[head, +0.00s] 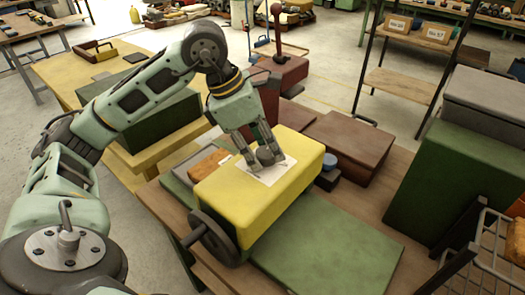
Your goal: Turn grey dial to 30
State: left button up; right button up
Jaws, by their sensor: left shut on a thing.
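A yellow box (232,192) stands on the wooden table, with a white sheet or plate (276,174) on its top face. My left gripper (267,156) reaches down from above onto this white plate. Its fingers are closed together around something at the plate, which fits the grey dial. The dial is hidden by the fingers, and its pointer and any scale numbers cannot be read. My right gripper is not in view.
A dark handwheel (214,238) sticks out from the yellow box's front left side. Dark red boxes (351,145) stand behind it. A green panel (330,245) lies to the front right. A wire basket (480,262) is at the lower right. Shelving stands behind.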

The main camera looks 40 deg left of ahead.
pick_arm(q)
jog(key=shift+w+a+r+m+g+h, duration=0.1)
jog(key=shift+w+m+g+h, duration=0.15)
jog(key=shift+m, duration=0.75)
jog(key=shift+w+a+r+m+g+h, duration=0.1)
jog(key=shift+m+g+h, duration=0.15)
jog(key=shift+m, duration=0.75)
jog(key=o, duration=0.8)
jog(key=shift+o, duration=1.2)
jog(key=shift+w+d+f, duration=0.1)
jog(key=shift+f, duration=0.05)
jog(key=v, duration=1.2)
jog(key=shift+w, duration=0.1)
